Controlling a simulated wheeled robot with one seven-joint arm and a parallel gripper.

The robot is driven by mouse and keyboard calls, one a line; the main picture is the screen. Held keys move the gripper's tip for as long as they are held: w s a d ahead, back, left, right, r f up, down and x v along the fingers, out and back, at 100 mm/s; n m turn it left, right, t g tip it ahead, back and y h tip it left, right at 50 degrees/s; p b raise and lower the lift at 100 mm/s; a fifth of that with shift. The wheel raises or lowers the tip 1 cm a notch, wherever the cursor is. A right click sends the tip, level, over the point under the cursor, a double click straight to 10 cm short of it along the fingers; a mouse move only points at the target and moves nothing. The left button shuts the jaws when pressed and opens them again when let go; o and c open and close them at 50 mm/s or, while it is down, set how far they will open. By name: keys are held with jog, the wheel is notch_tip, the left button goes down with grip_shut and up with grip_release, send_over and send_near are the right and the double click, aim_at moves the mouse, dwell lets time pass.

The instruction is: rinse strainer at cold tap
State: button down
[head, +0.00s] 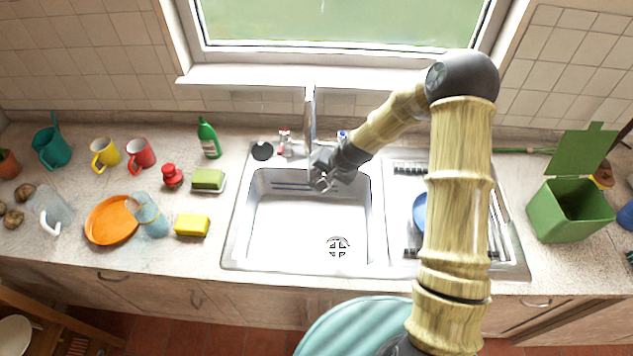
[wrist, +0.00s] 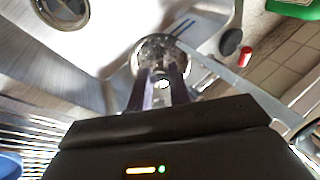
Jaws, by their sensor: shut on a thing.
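My gripper (head: 322,178) is over the back of the white sink basin (head: 290,222), below and just right of the tap spout (head: 310,118). In the wrist view its two fingers (wrist: 163,88) are closed on the small round metal strainer (wrist: 150,52). The strainer looks grey and shiny; in the head view it is hard to tell from the gripper. I cannot make out running water.
The drain (head: 338,246) is at the basin's front right. A black round stopper (head: 262,151) lies at the back left rim. A dish rack with a blue plate (head: 420,212) is right of the basin.

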jog(key=shift+s+d, duration=0.1)
dwell(0.3)
jog(key=s+d+b, duration=0.1)
jog(key=s+d, duration=0.4)
jog(key=shift+s+d+b, duration=0.15)
jog(key=shift+d+b, duration=0.15)
jog(key=shift+d, duration=0.05)
dwell(0.6)
dwell(0.9)
dwell(0.4)
jog(key=s+d+r+p, duration=0.3)
jog(key=r, duration=0.1)
jog(key=shift+s+d, duration=0.2)
jog(key=shift+d, duration=0.1)
dwell(0.3)
dwell(0.6)
